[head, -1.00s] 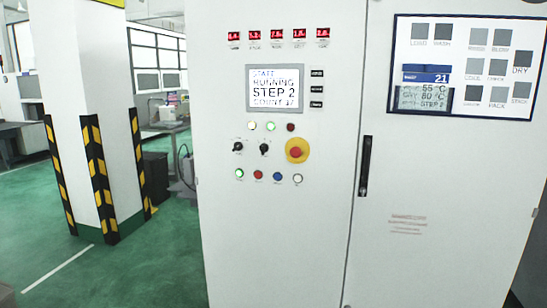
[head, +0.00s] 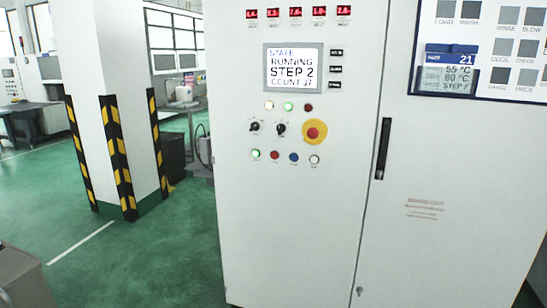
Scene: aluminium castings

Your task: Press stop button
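A tall white control cabinet (head: 300,220) fills the middle and right of the head view. Its panel carries a row of small round buttons: green (head: 255,154), red (head: 274,155), blue (head: 293,157) and white (head: 314,159). Their labels are too small to read. Above the white one sits a larger red mushroom button (head: 314,132) on a yellow disc. The screen (head: 293,69) reads RUNNING, STEP 2, COUNT 37. Two black selector knobs (head: 281,129) and several indicator lamps (head: 288,106) sit under it. Neither gripper is in view.
A black door handle (head: 382,148) stands out on the cabinet. A white pillar with black-and-yellow corner guards (head: 117,155) stands to the left. Benches and machines (head: 40,115) are behind it. The green floor (head: 150,250) between pillar and cabinet is clear.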

